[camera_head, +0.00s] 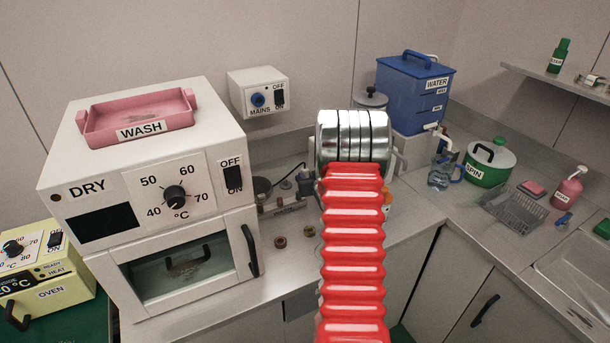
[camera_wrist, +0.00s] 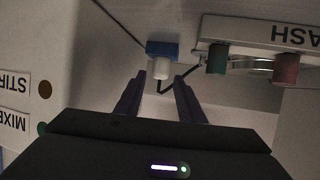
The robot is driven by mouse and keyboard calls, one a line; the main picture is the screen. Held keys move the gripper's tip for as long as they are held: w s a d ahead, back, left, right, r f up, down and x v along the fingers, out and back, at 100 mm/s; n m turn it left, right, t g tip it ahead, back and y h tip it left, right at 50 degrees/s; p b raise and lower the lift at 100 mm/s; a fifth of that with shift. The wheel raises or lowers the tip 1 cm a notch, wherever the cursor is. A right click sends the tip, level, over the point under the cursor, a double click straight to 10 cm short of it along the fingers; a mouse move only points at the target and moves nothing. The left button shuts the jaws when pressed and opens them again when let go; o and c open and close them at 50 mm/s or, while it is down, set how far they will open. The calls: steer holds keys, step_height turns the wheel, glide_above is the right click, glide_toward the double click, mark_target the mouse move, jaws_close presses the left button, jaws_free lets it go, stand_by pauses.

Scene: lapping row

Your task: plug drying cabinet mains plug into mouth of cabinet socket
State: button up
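The drying cabinet (camera_head: 190,240), a white box marked DRY, stands on the bench at the left. The cabinet socket is not clearly identifiable; a white wall box (camera_head: 258,93) marked MAINS carries a blue round fitting. In the wrist view, a small white piece, likely the mains plug (camera_wrist: 161,69), sits against a blue block (camera_wrist: 162,48), with a black cable running off to the right. My gripper (camera_wrist: 160,80) is open, its dark fingers on either side of the white piece with gaps visible. In the head view my red arm hides the gripper and plug.
A pink WASH tray (camera_head: 138,116) sits on the cabinet. A rack (camera_wrist: 250,52) with green and pink pieces lies right of the plug in the wrist view. A blue water tank (camera_head: 412,95) and green SPIN pot (camera_head: 488,168) stand right of my arm.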

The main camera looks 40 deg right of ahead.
mark_target(306, 173)
stand_by(0.3)
steer(key=shift+x, duration=2.55)
steer(key=shift+a, duration=0.15)
steer(key=shift+c, duration=0.7)
steer(key=c, duration=0.7)
step_height(306, 173, up, 18)
